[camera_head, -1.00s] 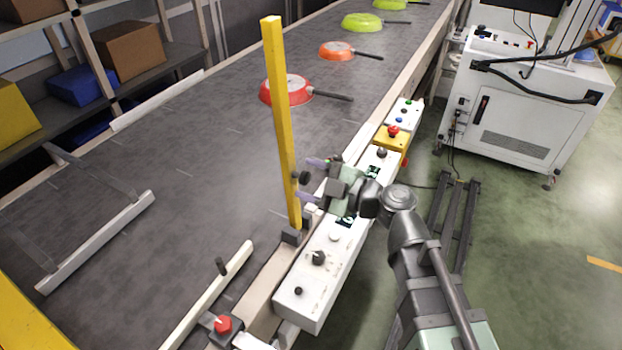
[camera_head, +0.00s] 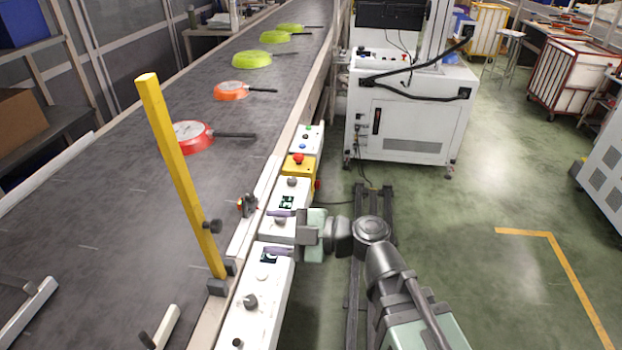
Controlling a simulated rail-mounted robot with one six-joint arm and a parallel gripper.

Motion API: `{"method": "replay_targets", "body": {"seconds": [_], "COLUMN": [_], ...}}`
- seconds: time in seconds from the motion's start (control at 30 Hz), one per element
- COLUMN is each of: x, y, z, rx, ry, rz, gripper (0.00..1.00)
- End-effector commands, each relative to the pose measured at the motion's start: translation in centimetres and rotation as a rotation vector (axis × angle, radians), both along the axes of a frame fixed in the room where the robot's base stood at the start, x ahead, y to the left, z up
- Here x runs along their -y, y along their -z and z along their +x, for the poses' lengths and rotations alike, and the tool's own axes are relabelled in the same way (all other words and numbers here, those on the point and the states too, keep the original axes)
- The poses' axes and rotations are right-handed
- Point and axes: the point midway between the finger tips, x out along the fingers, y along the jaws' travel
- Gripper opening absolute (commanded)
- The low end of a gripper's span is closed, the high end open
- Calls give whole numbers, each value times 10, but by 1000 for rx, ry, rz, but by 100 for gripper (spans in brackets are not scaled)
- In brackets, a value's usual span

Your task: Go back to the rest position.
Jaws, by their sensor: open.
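My gripper (camera_head: 279,232) is open and empty. Its two purple-tipped fingers point left, above the white control boxes beside the conveyor belt (camera_head: 95,215). A red pan (camera_head: 190,138) lies on the belt, partly behind the yellow post. An orange pan (camera_head: 231,91) lies farther back. Several green pans, the nearest a lime one (camera_head: 252,59), lie farther up the belt. The handles point right. My gripper is apart from all the pans.
The yellow post (camera_head: 180,175) stands at the belt's edge, left of my gripper. A control box with a red button on yellow (camera_head: 298,165) stands beyond my gripper. A white machine cabinet (camera_head: 408,115) stands behind. The green floor (camera_head: 500,270) at right is clear.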

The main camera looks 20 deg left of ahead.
Motion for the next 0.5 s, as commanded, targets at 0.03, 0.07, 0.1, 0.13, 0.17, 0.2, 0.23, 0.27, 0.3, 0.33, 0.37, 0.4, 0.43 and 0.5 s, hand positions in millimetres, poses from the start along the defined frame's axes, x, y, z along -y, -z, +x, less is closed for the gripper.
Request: {"method": "replay_targets", "body": {"seconds": [0.03, 0.07, 0.1, 0.13, 0.17, 0.2, 0.23, 0.27, 0.3, 0.33, 0.37, 0.4, 0.43, 0.5], "x": [0, 0, 0, 0, 1, 2, 4, 7, 14, 23, 35, 57, 76, 134], "y": [0, 0, 0, 1, 4, 12, 21, 31, 46, 57, 67, 79, 87, 102], "z": [0, 0, -1, -2, -3, -5, -8, -10, -12, -10, -5, 3, 11, 32], "rx": [-13, -36, -89, -146, -215, -322, -411, -508, -642, -746, -850, -988, -1091, -1327], "ry": [1, 2, 1, -1, -4, -2, 5, 23, 68, 126, 204, 338, 459, 819], "rz": [-2, -7, -17, -35, -67, -135, -207, -290, -418, -518, -614, -733, -813, -955], "gripper": [59, 59, 59, 59, 59, 59, 59, 59, 59, 59, 59, 59, 59, 59]}}
